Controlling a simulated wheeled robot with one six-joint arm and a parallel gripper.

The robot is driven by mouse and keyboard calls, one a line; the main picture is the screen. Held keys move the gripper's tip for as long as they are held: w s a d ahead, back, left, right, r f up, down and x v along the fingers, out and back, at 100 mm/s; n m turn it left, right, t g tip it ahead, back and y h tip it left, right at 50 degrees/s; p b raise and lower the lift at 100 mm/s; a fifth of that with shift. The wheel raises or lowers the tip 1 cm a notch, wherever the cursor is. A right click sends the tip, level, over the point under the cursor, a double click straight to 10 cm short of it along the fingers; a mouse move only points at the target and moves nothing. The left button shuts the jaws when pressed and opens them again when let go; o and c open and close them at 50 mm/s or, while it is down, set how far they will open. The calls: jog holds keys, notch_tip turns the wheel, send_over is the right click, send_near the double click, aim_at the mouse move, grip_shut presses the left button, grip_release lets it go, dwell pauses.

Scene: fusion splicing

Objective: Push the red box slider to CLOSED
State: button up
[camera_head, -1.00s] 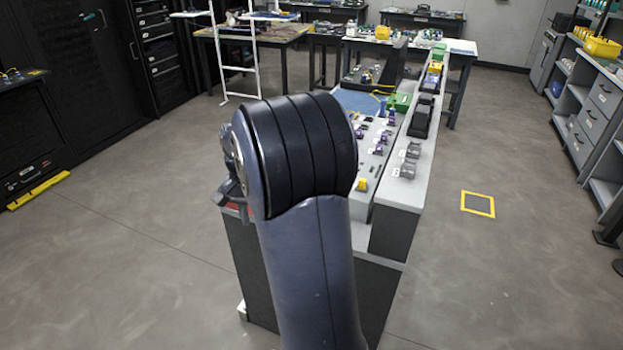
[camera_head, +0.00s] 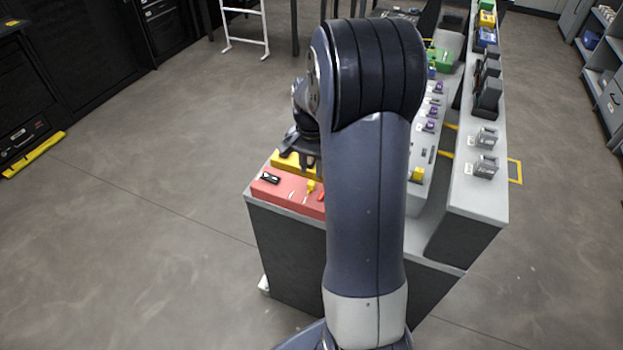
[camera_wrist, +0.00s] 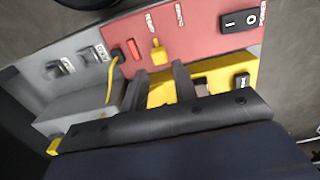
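The red box (camera_head: 284,197) is at the near left corner of the bench in the head view, partly hidden by my arm. The wrist view shows its red top (camera_wrist: 200,42) with a small yellow knob (camera_wrist: 157,48), likely the slider, standing below small printed labels too blurred to read surely. My gripper (camera_wrist: 159,70) has two dark fingers apart with nothing between them. They are just short of the yellow knob in the wrist picture, over a yellow box (camera_wrist: 160,92). In the head view my gripper (camera_head: 300,152) is above the yellow box, partly hidden.
A black power switch (camera_wrist: 240,19) sits on the red box's right end. A red piece (camera_wrist: 134,49) and a yellow cable (camera_wrist: 111,75) lie left of the knob. Grey fixtures (camera_head: 487,150) line the bench's right ledge. Floor left of the bench is clear.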

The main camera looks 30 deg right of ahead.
aim_at(311, 183)
notch_tip(311, 183, down, 5)
jog(key=shift+r, duration=0.1)
dwell(0.3)
grip_shut()
